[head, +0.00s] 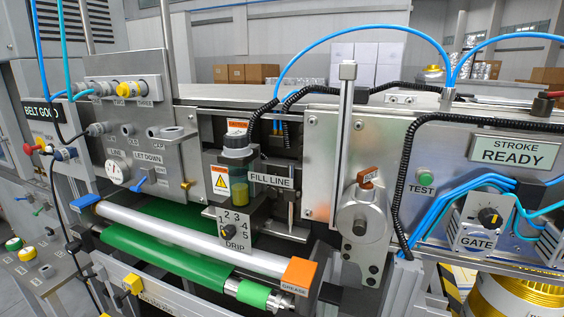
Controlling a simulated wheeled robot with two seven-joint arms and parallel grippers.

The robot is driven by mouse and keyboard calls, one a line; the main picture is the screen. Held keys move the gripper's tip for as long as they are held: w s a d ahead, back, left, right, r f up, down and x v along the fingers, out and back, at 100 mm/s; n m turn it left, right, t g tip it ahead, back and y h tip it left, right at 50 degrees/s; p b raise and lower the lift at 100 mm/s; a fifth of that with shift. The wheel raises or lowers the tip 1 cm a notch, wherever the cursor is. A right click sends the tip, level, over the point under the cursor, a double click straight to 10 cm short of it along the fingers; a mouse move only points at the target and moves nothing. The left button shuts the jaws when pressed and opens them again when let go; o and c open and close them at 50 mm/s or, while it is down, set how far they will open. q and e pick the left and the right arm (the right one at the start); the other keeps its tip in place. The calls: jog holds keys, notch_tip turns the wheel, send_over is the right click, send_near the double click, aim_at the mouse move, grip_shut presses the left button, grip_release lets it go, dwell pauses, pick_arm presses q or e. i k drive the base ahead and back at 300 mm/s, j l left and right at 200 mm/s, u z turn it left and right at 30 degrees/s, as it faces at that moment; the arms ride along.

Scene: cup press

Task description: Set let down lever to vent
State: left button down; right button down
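A LET DOWN label (149,159) is on the grey metal panel (140,140) at the left of the head view. A small blue lever (143,181) sits just below the label, its handle slanting down to the left. I cannot read any position marks around it, so its setting is unclear. Neither of my grippers shows in this view.
A round LINE gauge (117,172) sits left of the lever, and a small brass fitting (186,184) to its right. A silver roller (190,238) and green belt (150,252) lie below. A FILL LINE bottle (237,165) stands right of the panel.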

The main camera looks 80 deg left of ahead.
aim_at(136, 189)
jog(key=k+u, duration=0.1)
jog(key=u, duration=0.85)
jog(key=k+u, duration=0.15)
jog(key=u, duration=0.85)
jog(key=k+j+u, duration=0.1)
jog(key=u, duration=0.35)
jog(key=j+u, duration=0.15)
jog(key=u, duration=0.35)
jog(key=j+u, duration=0.15)
jog(key=u, duration=0.35)
jog(key=k, duration=0.05)
